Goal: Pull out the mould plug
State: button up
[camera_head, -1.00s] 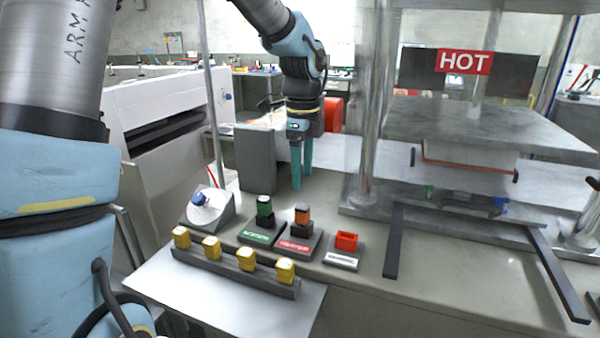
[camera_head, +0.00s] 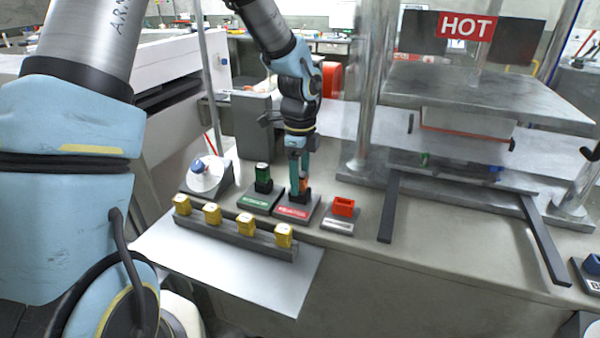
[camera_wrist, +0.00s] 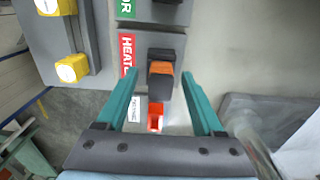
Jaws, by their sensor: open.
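My gripper (camera_head: 299,188) is open, pointing down over the red-labelled "HEATER" base (camera_head: 296,212). In the wrist view its teal fingers (camera_wrist: 160,84) stand on either side of a black plug with an orange body (camera_wrist: 162,76). The plug sits upright in its base; contact with the fingers cannot be told. In the head view the fingers partly hide this plug (camera_head: 303,184). A green and black plug (camera_head: 263,177) stands in the green-labelled base on the left. No label I can read says mould, so I cannot tell which plug it names.
A row of yellow blocks (camera_head: 212,213) lies in front. A dial box (camera_head: 206,174) is at left. The press (camera_head: 480,95) with a "HOT" sign stands right, behind dark rails (camera_head: 390,208).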

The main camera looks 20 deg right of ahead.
grip_shut()
dwell(0.4)
jog(key=shift+r+p, duration=0.6)
jog(key=shift+p, duration=0.1)
dwell(0.6)
jog(key=shift+r+p, duration=1.95)
jog(key=shift+r, duration=0.15)
jog(key=shift+r+p, duration=1.5)
jog(key=shift+p, duration=0.05)
